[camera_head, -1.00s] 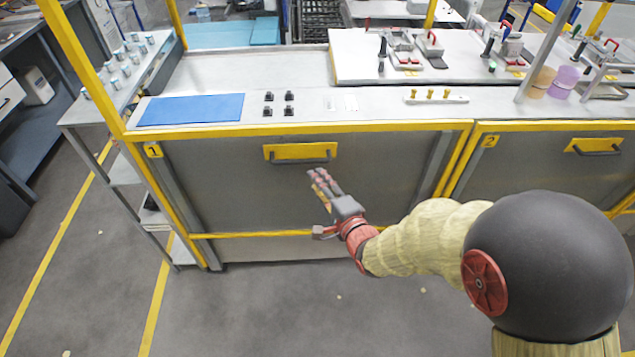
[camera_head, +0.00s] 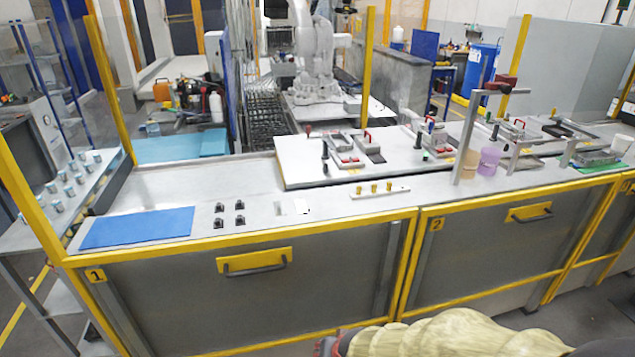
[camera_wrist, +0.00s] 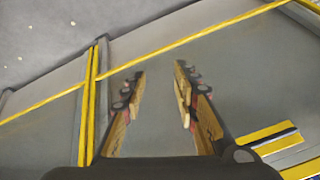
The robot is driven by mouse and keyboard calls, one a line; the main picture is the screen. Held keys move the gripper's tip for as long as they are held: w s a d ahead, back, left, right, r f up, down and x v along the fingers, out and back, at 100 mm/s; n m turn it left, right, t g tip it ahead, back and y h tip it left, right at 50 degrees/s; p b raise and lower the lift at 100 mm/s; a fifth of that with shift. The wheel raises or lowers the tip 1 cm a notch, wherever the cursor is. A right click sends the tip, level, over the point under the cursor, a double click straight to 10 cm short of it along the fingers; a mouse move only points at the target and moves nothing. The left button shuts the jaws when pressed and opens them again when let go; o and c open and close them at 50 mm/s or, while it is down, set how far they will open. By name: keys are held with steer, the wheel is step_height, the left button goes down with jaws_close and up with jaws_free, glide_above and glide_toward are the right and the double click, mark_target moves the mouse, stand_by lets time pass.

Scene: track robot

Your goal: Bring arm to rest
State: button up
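My gripper (camera_wrist: 160,95) shows in the wrist view with its two fingers apart and nothing between them. Behind the fingers is the grey front panel (camera_wrist: 155,125) of a yellow-framed bench. In the head view the fingers are out of frame. Only part of my tan-sleeved arm shows at the bottom edge, below and in front of the bench.
A shelf with several cups (camera_head: 70,190) stands left.

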steer(key=s+d+r, duration=0.5)
steer(key=r, duration=0.3)
steer(key=s+d+r+h, duration=0.1)
steer(key=s+d+r, duration=0.4)
steer(key=r, duration=0.3)
steer(key=s+d+r+n+h+p, duration=0.1)
steer(key=s+d+r, duration=0.4)
steer(key=r, duration=0.4)
steer(key=shift+s+d, duration=0.3)
steer(key=shift+d, duration=0.2)
